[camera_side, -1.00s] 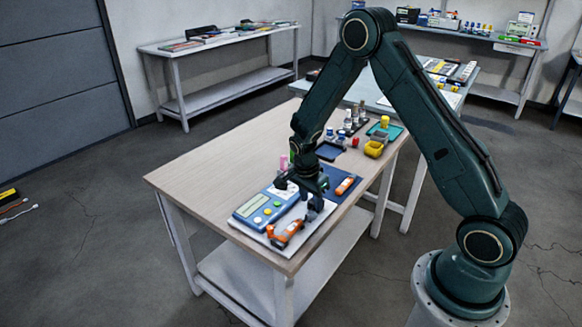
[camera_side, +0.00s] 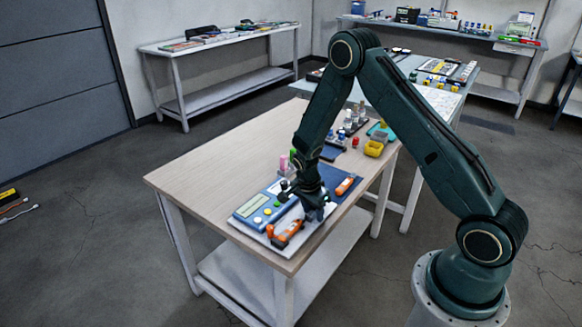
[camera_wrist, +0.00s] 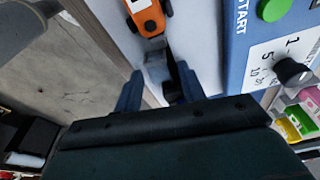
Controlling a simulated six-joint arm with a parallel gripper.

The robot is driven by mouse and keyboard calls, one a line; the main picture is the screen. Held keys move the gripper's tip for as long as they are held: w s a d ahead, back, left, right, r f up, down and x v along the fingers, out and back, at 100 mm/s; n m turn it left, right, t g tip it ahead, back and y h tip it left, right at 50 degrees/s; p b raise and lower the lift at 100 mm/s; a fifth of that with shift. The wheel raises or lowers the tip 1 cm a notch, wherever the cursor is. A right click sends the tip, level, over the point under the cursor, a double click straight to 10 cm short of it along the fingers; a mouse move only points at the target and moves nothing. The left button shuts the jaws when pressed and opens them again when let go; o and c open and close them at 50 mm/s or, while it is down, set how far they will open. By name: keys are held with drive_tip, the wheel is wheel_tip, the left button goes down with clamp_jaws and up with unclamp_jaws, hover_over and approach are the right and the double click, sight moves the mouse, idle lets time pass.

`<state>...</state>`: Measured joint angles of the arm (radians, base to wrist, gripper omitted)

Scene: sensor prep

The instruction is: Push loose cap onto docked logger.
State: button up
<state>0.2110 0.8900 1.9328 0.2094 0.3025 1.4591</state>
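The docked logger (camera_side: 288,234) is orange and lies on the white board at the front corner of the table; in the wrist view its orange body (camera_wrist: 146,14) is at the top. A grey piece, apparently the cap (camera_wrist: 156,52), sits at the logger's near end. Whether it is fully seated cannot be told. My gripper (camera_side: 316,213) is low over the board, just right of the logger. In the wrist view my gripper's fingers (camera_wrist: 160,88) stand apart, with the grey piece reaching between them. Contact with it is not clear.
A blue instrument (camera_side: 266,208) with a display and coloured buttons lies left of the logger. Another orange device (camera_side: 346,185) rests on a dark blue mat. A yellow bin (camera_side: 374,149) and small bottles stand farther back. The table's left part is clear.

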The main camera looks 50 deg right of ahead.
drive_tip(key=c, duration=0.7)
drive_tip(key=shift+r, duration=0.15)
drive_tip(key=shift+c, duration=0.2)
drive_tip(key=shift+r, duration=2.35)
drive_tip(key=shift+w+d+r+n, duration=0.25)
drive_tip(key=shift+w+r+n, duration=0.5)
drive_tip(key=shift+r+n, duration=0.25)
